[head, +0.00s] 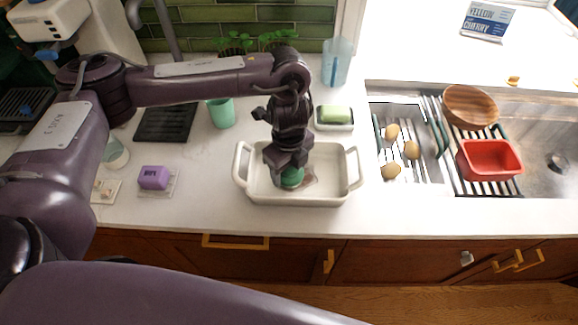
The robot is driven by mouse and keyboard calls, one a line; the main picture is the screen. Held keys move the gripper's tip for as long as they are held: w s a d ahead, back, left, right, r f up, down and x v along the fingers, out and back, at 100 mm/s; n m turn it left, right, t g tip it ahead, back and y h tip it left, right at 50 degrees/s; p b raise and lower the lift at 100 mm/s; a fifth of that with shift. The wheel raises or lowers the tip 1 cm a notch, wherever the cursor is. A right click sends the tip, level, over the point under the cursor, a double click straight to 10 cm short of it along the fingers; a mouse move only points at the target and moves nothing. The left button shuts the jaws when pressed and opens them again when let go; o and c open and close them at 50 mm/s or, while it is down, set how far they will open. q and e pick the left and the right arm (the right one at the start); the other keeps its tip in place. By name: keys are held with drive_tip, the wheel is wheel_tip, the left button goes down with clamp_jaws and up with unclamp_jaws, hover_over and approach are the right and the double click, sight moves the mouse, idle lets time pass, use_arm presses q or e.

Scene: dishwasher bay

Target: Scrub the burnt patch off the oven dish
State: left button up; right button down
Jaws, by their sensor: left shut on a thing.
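The white oven dish (330,192) stands on the counter near its front edge, with a loop handle at each end. My left gripper (290,172) points down into the dish and is shut on a green scrubber (291,180). The scrubber is low in the dish, at or close to its floor; I cannot tell whether it touches. A brownish patch (309,178) shows on the dish floor just right of the scrubber. The gripper and scrubber hide part of the floor. My right gripper is not in view.
A green sponge in a white holder (334,116) stands behind the dish. A purple block (154,177), a mint cup (221,112) and a dark mat (166,122) lie left. Right is the sink, with a wooden bowl (470,106), red tub (489,159) and potato-like items (411,150).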

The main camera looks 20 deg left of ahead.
sight(305, 178)
use_arm(q)
drive_tip(key=shift+w+d+r+p, duration=0.1)
drive_tip(key=shift+w+d+p, duration=0.1)
drive_tip(key=shift+d, duration=0.5)
drive_tip(key=shift+w+d+p, duration=0.1)
drive_tip(key=shift+w+d, duration=0.1)
drive_tip(key=shift+d, duration=0.45)
drive_tip(key=shift+w+d, duration=0.2)
drive_tip(key=shift+d, duration=0.45)
drive_tip(key=shift+a, duration=0.1)
drive_tip(key=shift+s+a+f+p, duration=0.15)
drive_tip(key=shift+s+a+p, duration=0.2)
drive_tip(key=shift+a, duration=0.5)
drive_tip(key=shift+s+a+f+p, duration=0.15)
drive_tip(key=shift+s+a+p, duration=0.15)
drive_tip(key=shift+a, duration=0.5)
drive_tip(key=shift+s+a+f, duration=0.1)
drive_tip(key=shift+s+a, duration=0.05)
drive_tip(key=shift+a, duration=0.15)
drive_tip(key=r+p, duration=0.5)
drive_tip(key=r, duration=0.1)
drive_tip(key=shift+w+r, duration=0.1)
drive_tip(key=shift+w, duration=0.1)
